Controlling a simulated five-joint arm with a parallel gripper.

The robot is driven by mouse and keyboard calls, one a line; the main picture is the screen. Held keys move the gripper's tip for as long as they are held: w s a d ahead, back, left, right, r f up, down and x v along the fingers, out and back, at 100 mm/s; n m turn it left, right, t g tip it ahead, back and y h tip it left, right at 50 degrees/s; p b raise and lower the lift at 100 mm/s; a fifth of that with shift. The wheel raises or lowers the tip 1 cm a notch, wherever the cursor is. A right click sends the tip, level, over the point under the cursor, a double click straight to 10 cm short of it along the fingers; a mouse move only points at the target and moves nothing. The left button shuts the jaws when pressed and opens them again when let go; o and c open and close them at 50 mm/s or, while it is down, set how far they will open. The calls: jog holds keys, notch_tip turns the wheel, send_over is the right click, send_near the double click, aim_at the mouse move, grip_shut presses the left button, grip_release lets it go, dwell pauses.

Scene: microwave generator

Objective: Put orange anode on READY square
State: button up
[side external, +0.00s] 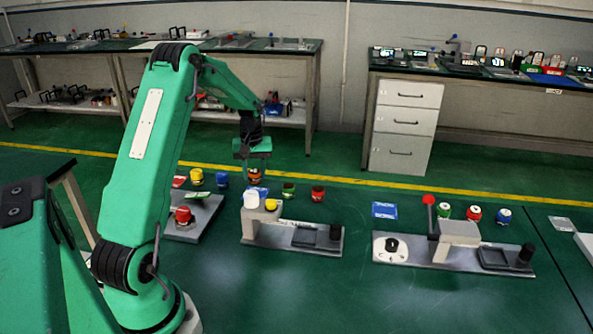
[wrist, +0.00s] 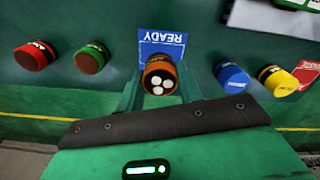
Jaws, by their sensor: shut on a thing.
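The orange anode (wrist: 160,76) is a short orange cylinder with a dark end bearing white dots, between my gripper's two green fingers in the wrist view. My gripper (side external: 253,172) is shut on it, and the anode (side external: 254,175) shows below the fingers in the side view. The READY square (wrist: 163,43) is a blue card with white lettering; the anode covers part of its lower edge in the wrist view. In the side view the square (side external: 258,191) lies on the green table just below the anode. I cannot tell whether the anode touches it.
Red (wrist: 35,56) and green (wrist: 91,58) cylinders stand left of the square in the wrist view; blue (wrist: 232,77) and yellow (wrist: 277,80) ones stand right. A grey fixture (side external: 292,234) is in front in the side view. Another fixture (side external: 455,248) stands farther right.

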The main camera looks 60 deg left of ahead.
aim_at(255, 182)
jog(key=shift+a+f, duration=0.1)
jog(key=shift+a, duration=0.05)
jog(key=shift+f, duration=1.95)
jog(key=shift+f, duration=0.1)
jog(key=o, duration=1.2)
notch_tip(255, 182, up, 12)
jog(key=shift+r, duration=0.1)
